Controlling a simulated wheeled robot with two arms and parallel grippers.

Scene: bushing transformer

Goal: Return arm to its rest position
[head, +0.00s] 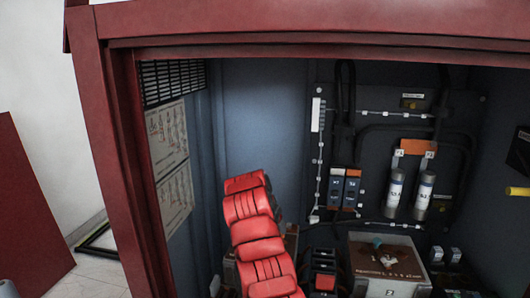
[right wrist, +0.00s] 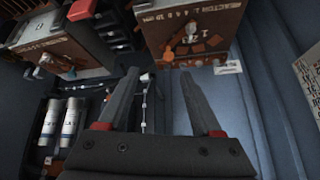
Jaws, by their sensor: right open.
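My right gripper (right wrist: 158,74) is open in the right wrist view, its two dark fingers apart with nothing between them. It is inside the cabinet. Beyond its tips, toward the top of that view, is a brown-topped transformer box (right wrist: 195,38). In the head view a red ribbed, segmented form (head: 257,238), which looks like my arm, rises from the bottom middle into the cabinet. Its far end shows no clear fingers. My left gripper is not in view.
The red cabinet frame (head: 108,150) surrounds the opening. Two silver cylinders (head: 394,190) stand on the dark back panel, and also show in the wrist view (right wrist: 50,125). A brown-topped box (head: 388,250) stands lower right. Papers (head: 168,145) hang on the left wall.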

